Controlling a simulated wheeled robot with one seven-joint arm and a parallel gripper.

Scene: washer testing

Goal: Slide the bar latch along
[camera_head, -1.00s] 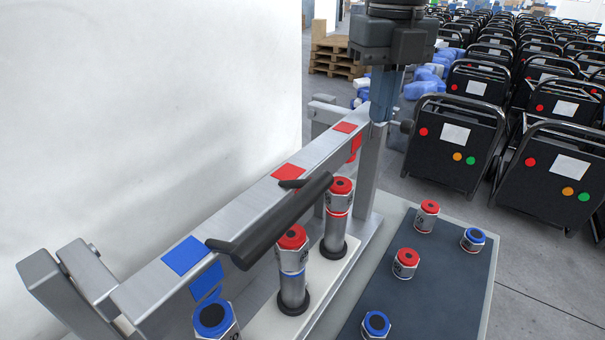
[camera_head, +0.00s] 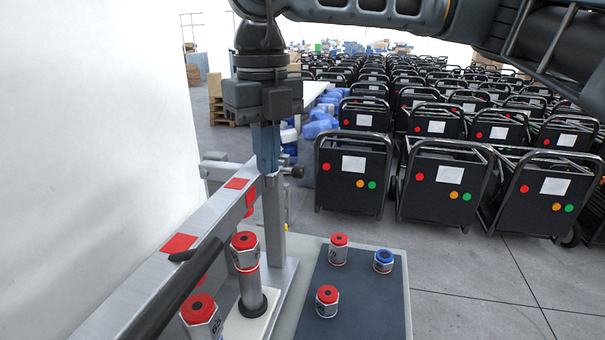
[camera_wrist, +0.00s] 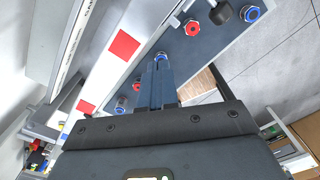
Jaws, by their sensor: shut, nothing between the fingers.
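The bar latch is a silver metal bar (camera_head: 137,285) with red squares on top and a black handle (camera_head: 176,300) along its right side. It runs from the bottom left up to an upright metal post (camera_head: 273,222) with a dark knob (camera_head: 295,171). My gripper (camera_head: 267,170) points down at the far end of the bar, beside the post top. It is shut and empty; I cannot tell whether it touches the bar or post. In the wrist view, the closed fingers (camera_wrist: 160,70) lie just right of the bar (camera_wrist: 107,75). The bar's near end is out of view.
Red-capped fittings (camera_head: 245,250) stand upright in a light base right of the bar. A dark mat (camera_head: 352,295) holds loose red and blue fittings. A white wall (camera_head: 95,130) is at left. Black wheeled units (camera_head: 353,172) fill the floor behind.

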